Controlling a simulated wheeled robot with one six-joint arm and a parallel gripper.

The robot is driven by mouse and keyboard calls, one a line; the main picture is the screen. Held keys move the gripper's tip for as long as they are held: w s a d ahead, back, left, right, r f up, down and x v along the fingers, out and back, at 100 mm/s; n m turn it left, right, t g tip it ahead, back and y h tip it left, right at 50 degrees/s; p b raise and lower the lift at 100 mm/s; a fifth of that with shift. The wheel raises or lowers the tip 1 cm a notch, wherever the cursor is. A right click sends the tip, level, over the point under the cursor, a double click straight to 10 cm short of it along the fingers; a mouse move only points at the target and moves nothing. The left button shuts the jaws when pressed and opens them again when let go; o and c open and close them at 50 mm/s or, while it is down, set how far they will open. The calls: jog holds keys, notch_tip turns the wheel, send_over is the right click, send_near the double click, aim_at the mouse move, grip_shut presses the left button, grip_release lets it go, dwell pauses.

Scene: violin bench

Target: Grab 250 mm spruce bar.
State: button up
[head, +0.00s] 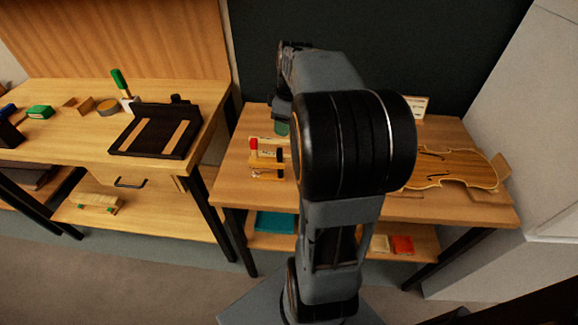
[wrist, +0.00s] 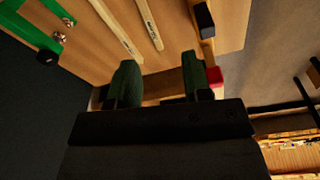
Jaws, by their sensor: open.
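Two slim pale bars lie side by side on the wooden bench top in the wrist view: a left bar (wrist: 117,31) and a right bar (wrist: 149,22). Both carry small markings that I cannot read, so I cannot tell which is the 250 mm spruce bar. My gripper (wrist: 160,80) is open, with two green-padded fingers apart. The near ends of both bars are just beyond the fingertips in the picture, and nothing solid shows held between the fingers. In the head view my arm hides the gripper and most of that bench area.
A wooden clamp with a red end (head: 254,144) stands on the right bench (head: 228,187); its red part (wrist: 215,76) is beside my right finger. A green frame (wrist: 42,28) is at left in the wrist view. A violin body (head: 455,167) lies right of my arm.

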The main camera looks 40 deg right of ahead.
jog(key=n+b, duration=0.1)
send_near(290, 156)
jog(key=shift+w+f+b, duration=0.25)
jog(key=shift+f+b, duration=0.15)
jog(key=shift+f, duration=0.8)
jog(key=shift+w+a+f+b, duration=0.1)
jog(key=shift+f, duration=1)
jog(key=shift+w+a+f+b, duration=0.15)
jog(key=shift+f, duration=1)
jog(key=shift+w+a+f+b, duration=0.1)
jog(key=shift+f, duration=1)
grip_shut()
